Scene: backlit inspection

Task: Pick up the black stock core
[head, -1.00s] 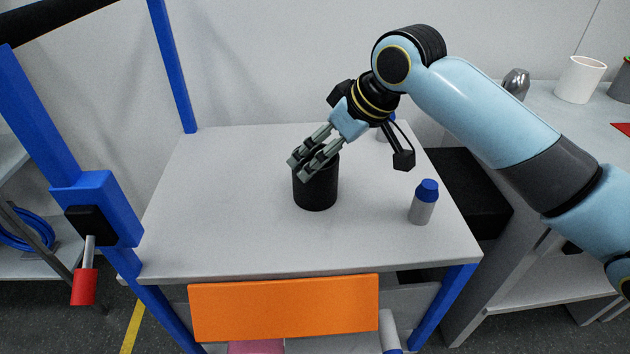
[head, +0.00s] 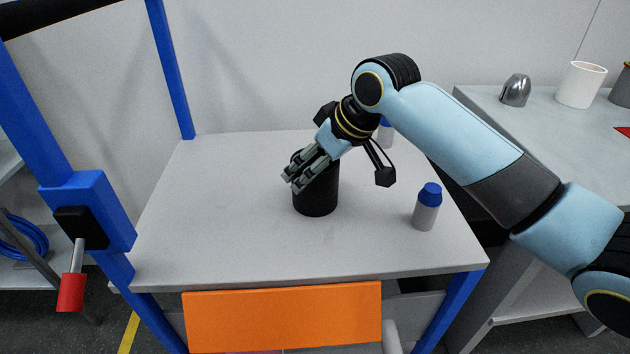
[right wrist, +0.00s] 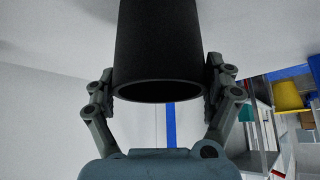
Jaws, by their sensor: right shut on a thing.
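The black stock core (head: 318,197) is a dark hollow cylinder standing upright on the grey table (head: 220,220). My right gripper (head: 300,177) reaches down over it from the upper right and is shut on its upper part. In the right wrist view the core (right wrist: 162,45) fills the space between the two fingers, one at each side, with its open rim toward the camera. I cannot tell any gap between its base and the table. My left gripper is not in view.
A grey bottle with a blue cap (head: 426,208) stands right of the core, and another blue-capped one (head: 386,132) is partly hidden behind my arm. An orange panel (head: 280,316) hangs at the table front. A side bench (head: 550,125) holds a white cup (head: 581,84). The table's left is clear.

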